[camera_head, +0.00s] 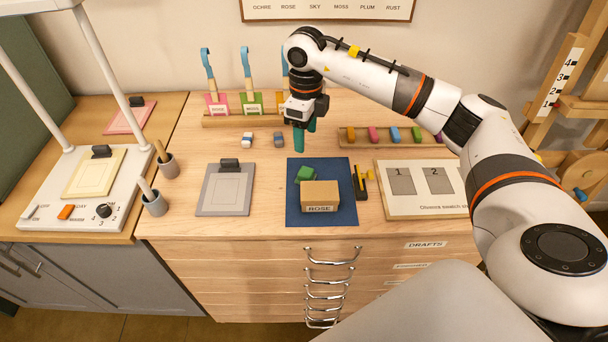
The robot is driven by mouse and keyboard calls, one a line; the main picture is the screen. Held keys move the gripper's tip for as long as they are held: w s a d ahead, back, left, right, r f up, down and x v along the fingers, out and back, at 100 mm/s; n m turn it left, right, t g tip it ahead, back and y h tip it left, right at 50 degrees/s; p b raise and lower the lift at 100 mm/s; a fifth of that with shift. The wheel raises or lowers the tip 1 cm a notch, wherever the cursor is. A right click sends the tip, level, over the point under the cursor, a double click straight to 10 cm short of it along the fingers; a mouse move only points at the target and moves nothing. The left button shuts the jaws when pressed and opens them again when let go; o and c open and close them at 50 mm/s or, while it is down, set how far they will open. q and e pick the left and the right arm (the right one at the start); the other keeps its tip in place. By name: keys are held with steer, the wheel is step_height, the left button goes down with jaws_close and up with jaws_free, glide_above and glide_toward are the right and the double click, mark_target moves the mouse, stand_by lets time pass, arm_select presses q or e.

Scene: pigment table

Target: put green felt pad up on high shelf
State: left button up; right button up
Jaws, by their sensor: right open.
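My right gripper (305,133) points down with teal fingertips above the table, behind the mat and apart from the green block. It is open, and nothing shows between the fingers. A green piece labelled MOSS (251,103) stands in the back rack. I see no high shelf that I can identify. My left gripper is out of view.
A black and yellow tool (360,182) lies at the mat's right edge. A grey clipboard (225,190) is to the left, a swatch board (421,188) to the right. A wooden rack (389,138) holds coloured blocks. A wooden frame with numbers (560,85) stands at far right.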

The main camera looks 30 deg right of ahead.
steer(key=m, duration=0.6)
steer(key=m+p, duration=0.2)
steer(key=m, duration=1)
glide_above(306, 171)
steer(key=f, duration=0.6)
steer(key=shift+s+a+f, duration=0.1)
steer(key=shift+s+a, duration=0.05)
steer(key=shift+s, duration=0.05)
step_height(306, 171, down, 5)
steer(key=shift+w+r+p, duration=0.1)
steer(key=shift+w+p, duration=0.05)
steer(key=shift+p, duration=0.8)
steer(key=shift+f, duration=0.45)
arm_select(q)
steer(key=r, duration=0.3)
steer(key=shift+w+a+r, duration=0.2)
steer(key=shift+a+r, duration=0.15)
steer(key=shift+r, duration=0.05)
arm_select(e)
steer(key=c, duration=1.1)
